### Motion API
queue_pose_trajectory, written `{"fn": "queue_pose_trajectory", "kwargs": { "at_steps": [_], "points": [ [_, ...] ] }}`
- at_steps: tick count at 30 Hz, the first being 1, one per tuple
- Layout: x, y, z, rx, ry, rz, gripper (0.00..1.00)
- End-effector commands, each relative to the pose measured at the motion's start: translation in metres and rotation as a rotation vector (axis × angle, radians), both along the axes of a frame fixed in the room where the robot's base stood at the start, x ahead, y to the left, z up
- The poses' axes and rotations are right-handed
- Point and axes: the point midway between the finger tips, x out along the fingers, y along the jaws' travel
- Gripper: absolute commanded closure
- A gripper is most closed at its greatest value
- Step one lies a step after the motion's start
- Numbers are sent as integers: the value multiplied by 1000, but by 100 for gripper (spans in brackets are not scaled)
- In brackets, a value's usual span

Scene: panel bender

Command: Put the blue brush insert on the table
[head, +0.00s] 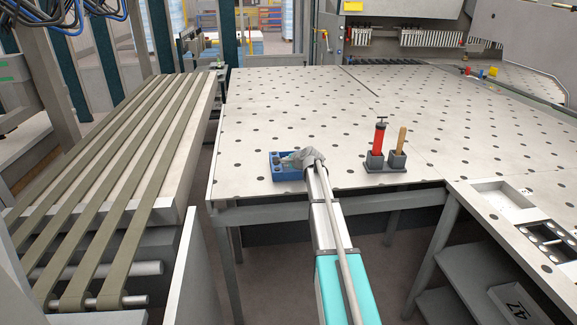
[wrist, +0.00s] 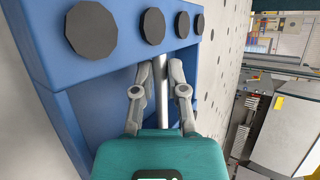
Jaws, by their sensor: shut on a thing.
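The blue brush insert (head: 277,172) is a blue block at the front left of the perforated table, close to the front edge. In the wrist view the blue insert (wrist: 122,55) fills the upper left, with several dark round discs along its bar. My gripper (head: 293,160) comes over the table's front edge and covers part of the insert. In the wrist view my gripper (wrist: 162,78) has its two fingers closed around a grey metal bar of the insert. I cannot tell whether the insert's underside touches the table.
The table (head: 300,110) is mostly clear behind the insert. A dark holder (head: 386,169) with a red-handled tool (head: 379,139) and a wooden-handled tool (head: 401,140) stands to the right. A belt conveyor (head: 130,150) lies left, across a gap. A tool tray (head: 505,202) sits at right.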

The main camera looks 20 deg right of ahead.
Motion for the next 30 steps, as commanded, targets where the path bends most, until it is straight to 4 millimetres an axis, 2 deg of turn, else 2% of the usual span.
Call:
{"fn": "queue_pose_trajectory", "kwargs": {
  "at_steps": [11, 12, 17, 18, 30],
  "points": [
    [0, 1, -2, 0, -1, 0, 100],
    [0, 1, -2, 1, 0, 1, 80],
    [0, 1, -1, 1, 0, 1, 51],
    [0, 1, -1, 0, 0, 1, 48],
    [0, 1, 0, 0, 0, 1, 48]
  ]
}}
